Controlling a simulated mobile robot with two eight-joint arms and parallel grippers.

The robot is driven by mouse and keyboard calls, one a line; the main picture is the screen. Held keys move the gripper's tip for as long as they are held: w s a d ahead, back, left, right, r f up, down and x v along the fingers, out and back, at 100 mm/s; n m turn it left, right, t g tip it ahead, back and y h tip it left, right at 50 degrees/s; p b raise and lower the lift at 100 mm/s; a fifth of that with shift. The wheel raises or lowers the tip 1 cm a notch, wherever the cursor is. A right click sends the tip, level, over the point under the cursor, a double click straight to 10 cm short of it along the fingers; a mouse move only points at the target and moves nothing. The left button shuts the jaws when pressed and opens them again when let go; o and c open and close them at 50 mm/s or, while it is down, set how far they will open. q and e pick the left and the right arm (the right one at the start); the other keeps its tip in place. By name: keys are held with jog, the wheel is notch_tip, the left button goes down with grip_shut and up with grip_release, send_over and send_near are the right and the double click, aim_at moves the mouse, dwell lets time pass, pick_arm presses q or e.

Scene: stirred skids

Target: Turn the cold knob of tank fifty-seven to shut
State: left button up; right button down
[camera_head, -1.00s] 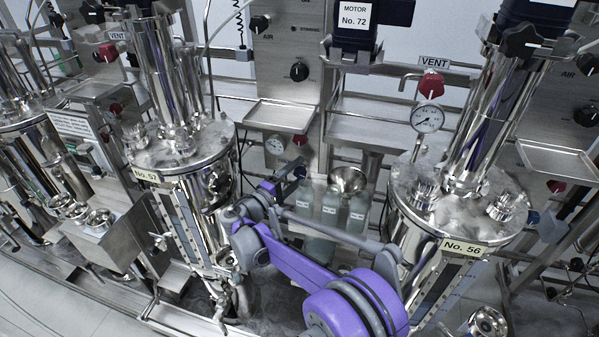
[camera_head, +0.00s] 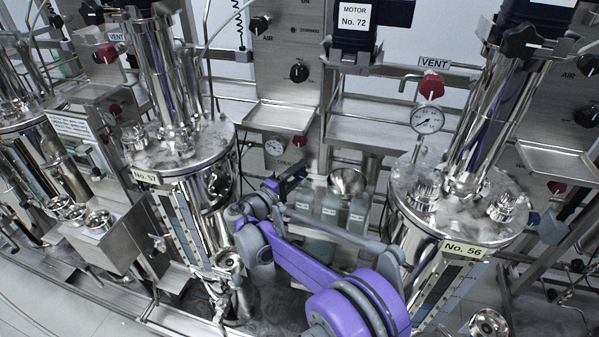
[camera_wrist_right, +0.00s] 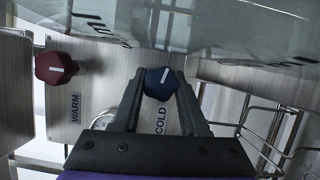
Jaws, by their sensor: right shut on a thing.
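Tank fifty-seven (camera_head: 222,165) is the steel vessel left of centre in the head view, with a "No. 57" plate (camera_head: 146,177). In the right wrist view the blue cold knob (camera_wrist_right: 160,84) sits on a steel panel above the word "COLD". Its white mark is tilted in the picture. My right gripper (camera_wrist_right: 157,80) is shut on this knob, with one finger on each side. In the head view my right gripper (camera_head: 292,178) is beside the tank, and the knob is hidden there. My left gripper is not in view.
A red knob (camera_wrist_right: 55,68) marked "WARM" is left of the cold knob in the wrist view. Tank No. 56 (camera_head: 410,205) stands close to my right arm. Bottles (camera_head: 331,206) and a steel funnel (camera_head: 347,181) are just behind the arm.

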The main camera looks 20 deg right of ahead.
jog(key=m+p, duration=0.1)
jog(key=m+y+p, duration=0.1)
jog(key=p, duration=0.1)
jog(key=shift+r+m+g, duration=0.2)
jog(key=shift+m+g, duration=0.1)
jog(key=shift+m, duration=0.1)
jog(key=shift+m+y+p, duration=0.5)
jog(key=shift+m+p, duration=0.45)
jog(key=shift+m, duration=0.15)
jog(key=shift+f+m+p, duration=0.1)
jog(key=shift+m+p, duration=0.2)
jog(key=shift+m, duration=0.1)
jog(key=shift+y, duration=0.4)
jog(key=shift+c, duration=2.2)
grip_release()
